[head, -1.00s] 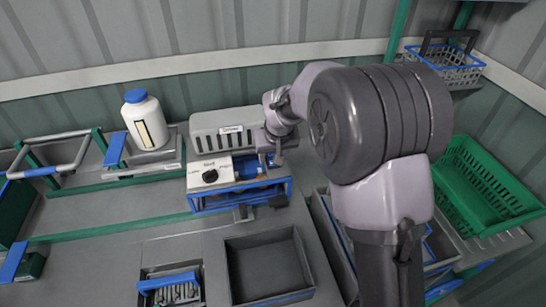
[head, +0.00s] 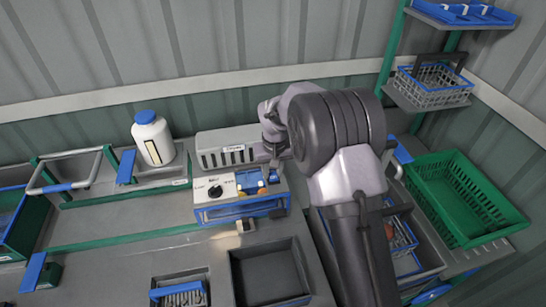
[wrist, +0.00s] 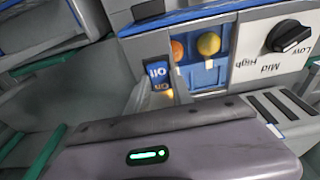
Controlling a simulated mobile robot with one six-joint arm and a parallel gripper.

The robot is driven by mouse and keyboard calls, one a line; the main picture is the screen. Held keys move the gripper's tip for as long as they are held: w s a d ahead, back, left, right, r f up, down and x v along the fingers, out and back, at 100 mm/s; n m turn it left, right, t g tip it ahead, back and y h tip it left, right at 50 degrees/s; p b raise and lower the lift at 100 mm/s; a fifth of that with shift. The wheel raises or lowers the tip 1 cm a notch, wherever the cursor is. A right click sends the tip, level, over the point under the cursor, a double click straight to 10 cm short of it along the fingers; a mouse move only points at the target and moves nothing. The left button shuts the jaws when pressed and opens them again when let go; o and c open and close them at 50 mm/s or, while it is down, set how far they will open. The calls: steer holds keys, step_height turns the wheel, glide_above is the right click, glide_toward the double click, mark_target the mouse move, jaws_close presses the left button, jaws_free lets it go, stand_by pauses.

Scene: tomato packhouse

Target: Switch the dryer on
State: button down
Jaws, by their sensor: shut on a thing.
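The dryer (head: 222,157) is a grey housing with slots, standing against the back wall. Its front panel carries a black knob (wrist: 288,34) marked Low, Mid and High, which also shows in the head view (head: 215,191). Beside the knob, in the wrist view, a blue part holds an orange and a yellow round piece. Further left is a blue rocker switch (wrist: 158,72) with white marks and an amber glow at its lower edge. My gripper (wrist: 160,96) is at the switch, fingers shut on it.
A white bottle with a blue cap (head: 152,138) stands left of the dryer. A dark open tray (head: 238,275) lies in front. A green crate (head: 458,240) and a wire basket (head: 440,97) are at the right. The bench left of the dryer has free room.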

mark_target(272, 172)
steer(key=r+g+p, duration=0.1)
steer(key=p, duration=0.2)
steer(key=shift+w, duration=0.3)
steer(key=shift+f+g+p, duration=0.3)
steer(key=shift+g+p, duration=0.3)
steer(key=shift+p, duration=0.15)
steer(key=shift+f, duration=0.2)
steer(key=c, duration=1.1)
jaws_free()
steer(key=shift+r, duration=0.1)
steer(key=r, duration=0.5)
steer(key=r+p, duration=0.1)
steer(key=r, duration=0.5)
steer(key=r+p, duration=0.1)
steer(key=r, duration=0.5)
steer(key=shift+w+a+r, duration=0.1)
steer(key=shift+w+r, duration=0.05)
steer(key=shift+w, duration=0.2)
